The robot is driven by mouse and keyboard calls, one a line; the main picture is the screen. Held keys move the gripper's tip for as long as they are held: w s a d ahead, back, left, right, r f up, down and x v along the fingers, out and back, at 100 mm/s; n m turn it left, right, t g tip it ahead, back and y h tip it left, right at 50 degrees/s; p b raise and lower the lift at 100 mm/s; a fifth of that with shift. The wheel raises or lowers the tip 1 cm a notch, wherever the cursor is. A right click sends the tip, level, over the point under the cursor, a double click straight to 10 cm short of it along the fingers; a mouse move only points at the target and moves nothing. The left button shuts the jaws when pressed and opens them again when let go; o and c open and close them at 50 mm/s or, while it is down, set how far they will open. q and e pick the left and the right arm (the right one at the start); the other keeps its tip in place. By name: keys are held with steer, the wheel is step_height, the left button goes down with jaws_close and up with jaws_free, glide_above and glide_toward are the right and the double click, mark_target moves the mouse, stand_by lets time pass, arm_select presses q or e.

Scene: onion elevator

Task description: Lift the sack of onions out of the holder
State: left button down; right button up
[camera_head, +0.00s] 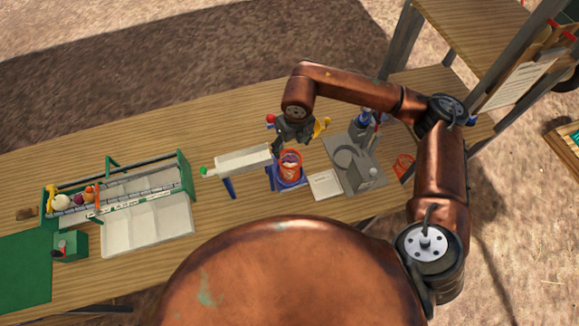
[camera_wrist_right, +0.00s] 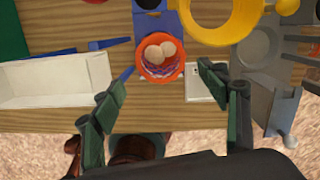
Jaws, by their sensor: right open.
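The sack of onions (camera_head: 290,160) sits in an orange round holder (camera_head: 290,173) on a blue base (camera_head: 288,184) on the table. In the right wrist view the sack (camera_wrist_right: 162,52) shows pale onions inside a patterned lining, within the orange rim (camera_wrist_right: 163,78). My right gripper (camera_head: 294,133) is above and just behind the holder in the head view. In the right wrist view my right gripper (camera_wrist_right: 163,108) is open and empty, its green-padded fingers spread wide, with the holder beyond them. My left gripper is not in view.
A white chute (camera_head: 243,160) stands left of the holder. A white tile (camera_head: 324,185) and a grey fixture (camera_head: 355,165) are at its right. A yellow ring (camera_wrist_right: 222,20) is close by in the right wrist view. A green-framed sorter (camera_head: 120,190) stands further left.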

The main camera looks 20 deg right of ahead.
glide_toward(290, 154)
steer(key=s+a+f, duration=0.1)
steer(key=s+f, duration=0.1)
steer(key=s, duration=0.1)
steer(key=shift+w+a+f+p, duration=0.15)
steer(key=shift+w+f+p, duration=0.05)
steer(key=shift+f+p, duration=0.3)
steer(key=f, duration=0.4)
steer(key=shift+w, duration=0.2)
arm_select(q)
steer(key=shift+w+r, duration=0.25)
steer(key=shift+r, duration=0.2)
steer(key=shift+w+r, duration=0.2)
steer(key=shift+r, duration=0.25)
arm_select(e)
steer(key=c, duration=1.2)
arm_select(q)
steer(key=shift+p, duration=0.3)
arm_select(e)
steer(key=shift+r, duration=0.1)
steer(key=shift+c, duration=0.2)
